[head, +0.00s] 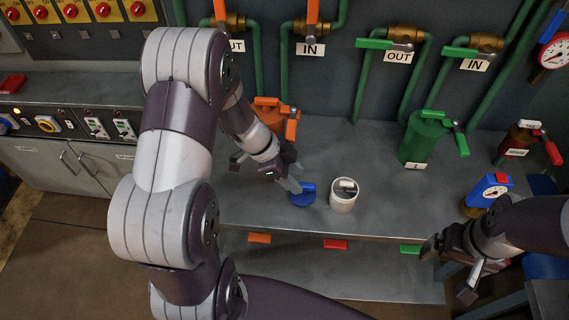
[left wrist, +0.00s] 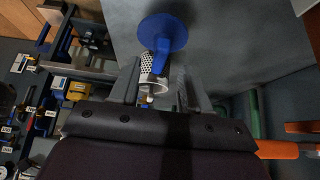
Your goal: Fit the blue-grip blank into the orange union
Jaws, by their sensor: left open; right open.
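The blue-grip blank (head: 304,196) lies on the grey bench, its blue disc flat. In the left wrist view its disc (left wrist: 162,31) and upright blue grip show between and beyond the fingers. My left gripper (head: 291,181) is open, close beside the blank at its left; contact cannot be told. In the left wrist view my left gripper (left wrist: 157,88) has a finger on either side of the grip. The orange union (head: 270,110) stands behind my left gripper, partly hidden by it. My right gripper (head: 449,270) is open and empty at the lower right, off the bench's front.
A white perforated basket (head: 344,197) stands just right of the blank. Green pipes with valves run along the back wall.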

